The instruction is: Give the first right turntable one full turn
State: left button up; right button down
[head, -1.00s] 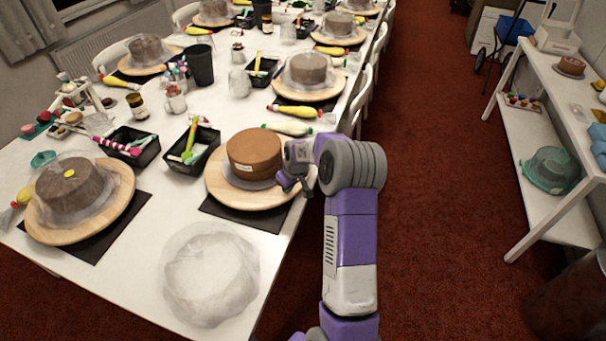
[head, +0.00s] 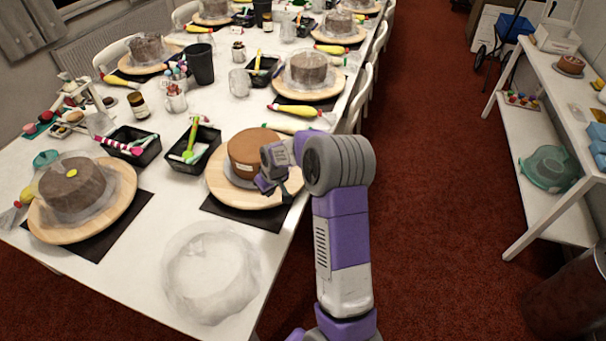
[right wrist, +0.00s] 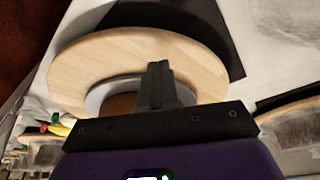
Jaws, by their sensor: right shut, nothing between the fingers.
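The first right turntable is a round pale wooden board (head: 222,185) at the near right corner of the table. It stands on a black mat (head: 238,214) and bears a brown cake (head: 243,150) on a grey disc. My right gripper (head: 268,186) is at the right part of the board, beside the cake. In the right wrist view, the shut, empty fingers (right wrist: 158,70) lie over the wooden board (right wrist: 85,62); I cannot tell whether they touch it. The cake is partly hidden behind the fingers and wrist there. My left gripper is not in view.
A clear plastic cover (head: 210,272) lies in front of the board. A second turntable (head: 60,228) with a covered cake stands at left. Black trays (head: 192,157) of tools and a piping bag (head: 290,128) lie behind.

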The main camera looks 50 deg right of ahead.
aim_at(252, 201)
jog(key=a, duration=0.1)
jog(key=w+a, duration=0.1)
jog(key=a, duration=0.1)
jog(key=w+a, duration=0.1)
jog(key=w, duration=0.1)
jog(key=w+a+p, duration=0.1)
jog(key=w+a, duration=0.1)
jog(key=w, duration=0.1)
jog(key=w+a, duration=0.1)
jog(key=w, duration=0.2)
jog(key=shift+w+a, duration=0.25)
jog(key=shift+a, duration=0.05)
jog(key=shift+f, duration=0.1)
jog(key=shift+f+b, duration=0.85)
jog(key=shift+f, duration=0.5)
jog(key=shift+s+d+b, duration=0.15)
jog(key=shift+s+d, duration=0.4)
jog(key=shift+s, duration=0.4)
jog(key=shift+s+d+b, duration=0.1)
jog(key=shift+s+d, duration=0.45)
jog(key=shift+s, duration=0.35)
jog(key=shift+s+d+b, duration=0.15)
jog(key=shift+s+d, duration=0.4)
jog(key=shift+s, duration=0.4)
